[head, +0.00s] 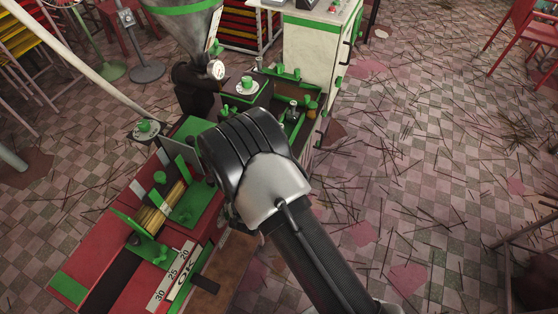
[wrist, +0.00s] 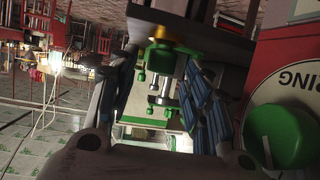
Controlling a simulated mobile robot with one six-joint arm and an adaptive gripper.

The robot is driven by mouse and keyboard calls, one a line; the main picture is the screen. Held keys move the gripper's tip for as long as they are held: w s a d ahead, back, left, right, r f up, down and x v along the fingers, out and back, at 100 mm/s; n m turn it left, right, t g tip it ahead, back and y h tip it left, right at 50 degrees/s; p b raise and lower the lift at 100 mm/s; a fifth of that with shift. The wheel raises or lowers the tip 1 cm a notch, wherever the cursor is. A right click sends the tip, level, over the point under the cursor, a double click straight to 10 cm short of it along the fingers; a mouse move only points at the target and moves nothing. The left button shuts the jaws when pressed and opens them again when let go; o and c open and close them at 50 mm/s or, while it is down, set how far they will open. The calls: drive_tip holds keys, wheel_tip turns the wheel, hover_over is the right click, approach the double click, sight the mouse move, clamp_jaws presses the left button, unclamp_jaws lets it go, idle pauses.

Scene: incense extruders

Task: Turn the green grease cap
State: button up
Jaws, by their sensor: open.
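A green cap with a brass-yellow collar (wrist: 161,60) shows near the top middle of the wrist view, below a dark overhanging part. I take it to be the grease cap. My gripper (wrist: 164,72) is open, with one blue-padded finger on each side of the cap in the picture. A gap shows on both sides, and I cannot tell whether the cap is between the fingertips or beyond them. In the head view my arm hides the gripper and this cap.
A large green knob (wrist: 280,136) on a white lettered dial stands close on the right in the wrist view. In the head view, the red bench (head: 110,262), a green knob on a white dial (head: 247,85) and a white cabinet (head: 312,50) surround the arm. Open floor lies right.

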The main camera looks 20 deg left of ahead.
drive_tip(key=v, duration=0.9)
drive_tip(key=shift+r, duration=0.15)
